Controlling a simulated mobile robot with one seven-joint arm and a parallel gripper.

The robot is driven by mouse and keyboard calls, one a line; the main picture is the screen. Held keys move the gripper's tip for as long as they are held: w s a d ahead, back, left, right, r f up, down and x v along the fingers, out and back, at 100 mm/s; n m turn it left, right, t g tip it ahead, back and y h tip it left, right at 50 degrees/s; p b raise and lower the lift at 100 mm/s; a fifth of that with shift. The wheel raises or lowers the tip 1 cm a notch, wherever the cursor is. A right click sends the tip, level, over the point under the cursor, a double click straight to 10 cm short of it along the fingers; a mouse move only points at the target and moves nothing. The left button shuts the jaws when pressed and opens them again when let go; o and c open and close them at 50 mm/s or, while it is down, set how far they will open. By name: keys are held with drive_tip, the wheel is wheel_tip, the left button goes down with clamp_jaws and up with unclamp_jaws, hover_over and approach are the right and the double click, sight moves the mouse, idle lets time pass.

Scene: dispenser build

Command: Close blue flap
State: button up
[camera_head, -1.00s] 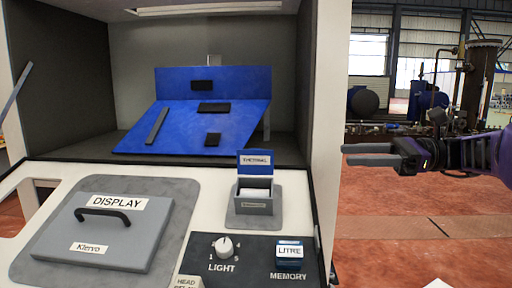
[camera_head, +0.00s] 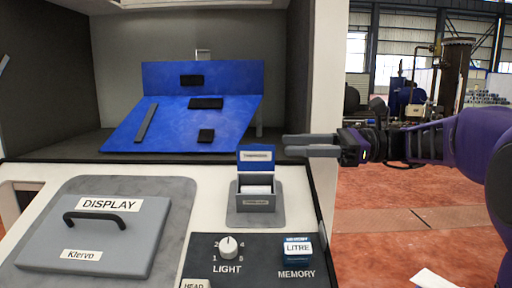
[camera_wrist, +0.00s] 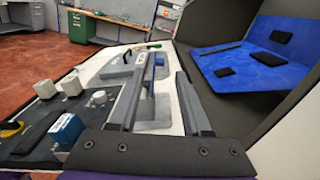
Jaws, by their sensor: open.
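The small grey box (camera_head: 256,199) stands on a grey plate on the white panel. Its blue flap (camera_head: 256,160) is raised upright at the back of the box, with a white label, and pale ribbed contents show in the opening. My gripper (camera_head: 288,145) is open and empty, just right of the flap and about level with its top in the head view, with a gap between them. In the wrist view my two fingers (camera_wrist: 161,75) point forward, and the blue flap (camera_wrist: 159,59) shows near and between their tips. Part of the box is hidden there by a finger.
A large tilted blue board (camera_head: 185,125) with black blocks sits in the recess behind. The grey DISPLAY lid (camera_head: 95,232) with a black handle is at left. The LIGHT knob (camera_head: 228,247) and blue MEMORY button (camera_head: 297,249) are in front. A white side wall (camera_head: 325,80) stands at right.

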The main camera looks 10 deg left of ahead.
sight(262, 145)
drive_tip(key=x, duration=0.8)
drive_tip(key=shift+a, duration=0.1)
clamp_jaws()
